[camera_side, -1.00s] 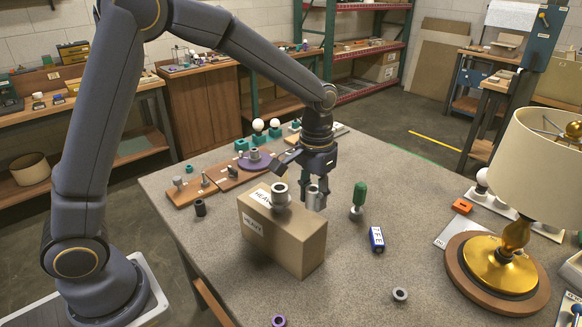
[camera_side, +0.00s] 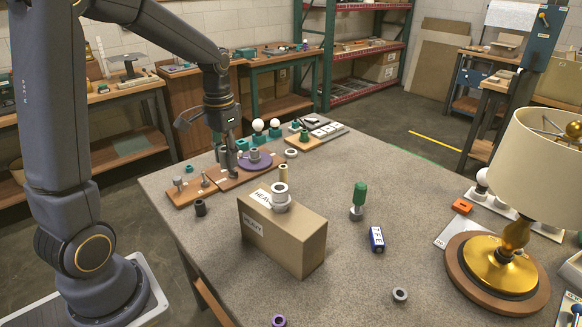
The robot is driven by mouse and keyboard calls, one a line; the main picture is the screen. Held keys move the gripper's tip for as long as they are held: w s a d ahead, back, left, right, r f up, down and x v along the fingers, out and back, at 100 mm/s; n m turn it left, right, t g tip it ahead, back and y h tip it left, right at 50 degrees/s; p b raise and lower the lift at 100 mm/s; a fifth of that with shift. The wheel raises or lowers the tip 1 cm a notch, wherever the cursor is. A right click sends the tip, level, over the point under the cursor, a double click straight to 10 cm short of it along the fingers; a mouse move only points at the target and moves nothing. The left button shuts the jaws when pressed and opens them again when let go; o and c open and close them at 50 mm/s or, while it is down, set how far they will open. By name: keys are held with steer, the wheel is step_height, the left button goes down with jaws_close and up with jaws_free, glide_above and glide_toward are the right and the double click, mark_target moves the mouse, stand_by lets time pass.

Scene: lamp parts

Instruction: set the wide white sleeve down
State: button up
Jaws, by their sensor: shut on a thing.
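My gripper (camera_side: 228,150) is at the back left of the table, pointing down over the wooden boards, just left of the purple disc (camera_side: 262,162). It is shut on a sleeve (camera_side: 229,161), which I take to be the wide white sleeve; it looks grey here and is partly covered by the fingers. I cannot tell whether its lower end touches the board. Another pale flanged sleeve (camera_side: 280,197) stands upright on top of the cardboard box.
The cardboard box (camera_side: 295,238) stands mid-table. A tan cylinder (camera_side: 283,173) shows behind it. The front table is mostly clear.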

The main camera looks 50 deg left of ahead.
mark_target(226, 231)
steer(key=f, duration=0.7)
steer(key=s+a+f, duration=0.1)
steer(key=f, duration=0.6)
steer(key=s+a+f, duration=0.1)
steer(key=f, duration=0.7)
steer(key=shift+a, duration=0.2)
steer(key=shift+s+f, duration=0.1)
steer(key=o, duration=1)
steer(key=shift+o, duration=0.2)
